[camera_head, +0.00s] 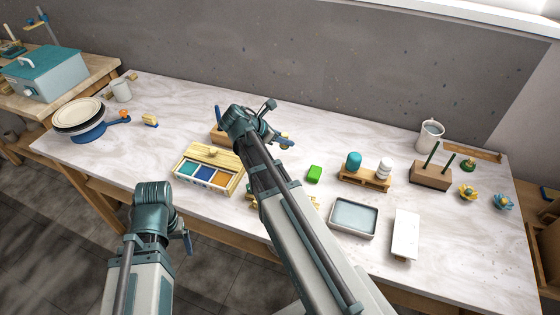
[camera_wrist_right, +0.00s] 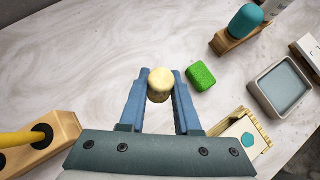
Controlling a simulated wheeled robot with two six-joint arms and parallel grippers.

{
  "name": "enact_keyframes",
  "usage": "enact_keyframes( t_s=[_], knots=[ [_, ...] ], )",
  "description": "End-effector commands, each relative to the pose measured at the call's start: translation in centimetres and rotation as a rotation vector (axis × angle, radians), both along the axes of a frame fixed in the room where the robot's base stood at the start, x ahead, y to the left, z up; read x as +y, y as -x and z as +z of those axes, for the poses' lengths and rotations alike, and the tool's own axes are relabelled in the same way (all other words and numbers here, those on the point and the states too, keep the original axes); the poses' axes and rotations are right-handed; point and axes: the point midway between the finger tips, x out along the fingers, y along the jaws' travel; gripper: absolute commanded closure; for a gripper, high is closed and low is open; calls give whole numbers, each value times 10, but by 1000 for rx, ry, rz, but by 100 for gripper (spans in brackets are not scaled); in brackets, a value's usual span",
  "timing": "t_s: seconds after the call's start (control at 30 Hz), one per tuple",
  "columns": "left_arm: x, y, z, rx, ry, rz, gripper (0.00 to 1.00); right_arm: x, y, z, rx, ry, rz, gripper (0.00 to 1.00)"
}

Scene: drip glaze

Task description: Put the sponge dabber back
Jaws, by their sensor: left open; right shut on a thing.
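The sponge dabber (camera_wrist_right: 160,84), a small pale yellow cylinder with a rounded top, sits between the blue fingers of my right gripper (camera_wrist_right: 159,78) in the right wrist view. The gripper is shut on it. In the head view my right gripper (camera_head: 284,140) is over the middle of the table, partly hidden by its own wrist. A wooden block (camera_wrist_right: 66,128) with dark round holes and a yellow handle lies at the lower left of the wrist view; in the head view a wooden block (camera_head: 217,134) is partly hidden behind my wrist. My left gripper (camera_head: 187,242) is open and empty at the table's front edge.
A green block (camera_head: 314,173) lies right of my right arm. A wooden stand (camera_head: 366,179) holds teal and white pieces. A paint box (camera_head: 208,153), a shallow tray (camera_head: 354,217) and a white slab (camera_head: 405,233) are nearby. The marble tabletop (camera_head: 330,135) is clear behind.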

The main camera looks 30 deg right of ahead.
Motion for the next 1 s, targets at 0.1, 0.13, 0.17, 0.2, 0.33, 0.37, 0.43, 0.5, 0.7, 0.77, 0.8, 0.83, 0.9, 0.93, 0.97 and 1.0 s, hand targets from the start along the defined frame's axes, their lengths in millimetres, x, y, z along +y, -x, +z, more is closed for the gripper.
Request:
enact_keyframes(
  t_s=[0.1,0.13,0.17,0.2,0.33,0.37,0.43,0.5,0.7,0.77,0.8,0.83,0.9,0.93,0.97,1.0],
  knots=[
    [0,0,-1,0,0,0,19,0,0,-1,0,0,0,100],
    [0,0,-2,0,0,0,19,0,0,-2,0,0,0,100],
    [0,0,-4,0,0,0,19,0,0,-4,0,0,0,100],
    [0,0,-7,0,0,0,19,0,0,-7,0,0,0,100],
    [0,0,-23,0,0,0,19,0,0,-23,0,0,0,100],
    [0,0,-27,0,0,0,19,0,0,-27,0,0,0,100],
    [0,0,-39,0,0,0,19,0,0,-39,0,0,0,100],
    [0,0,-50,0,0,0,19,0,0,-50,0,0,0,100],
    [0,0,-65,0,0,0,19,0,0,-65,0,0,0,100],
    [0,0,-64,0,0,0,19,0,0,-64,0,0,0,100],
    [0,0,-63,0,0,0,19,0,0,-63,0,0,0,100],
    [0,0,-64,0,0,0,19,0,0,-64,0,0,0,100],
    [0,0,-67,0,0,0,19,0,0,-67,0,0,0,100],
    [0,0,-70,0,0,0,19,0,0,-70,0,0,0,100],
    [0,0,-73,0,0,0,19,0,0,-73,0,0,0,100],
    [0,0,-78,0,0,0,19,0,0,-78,0,0,0,100]
  ],
)
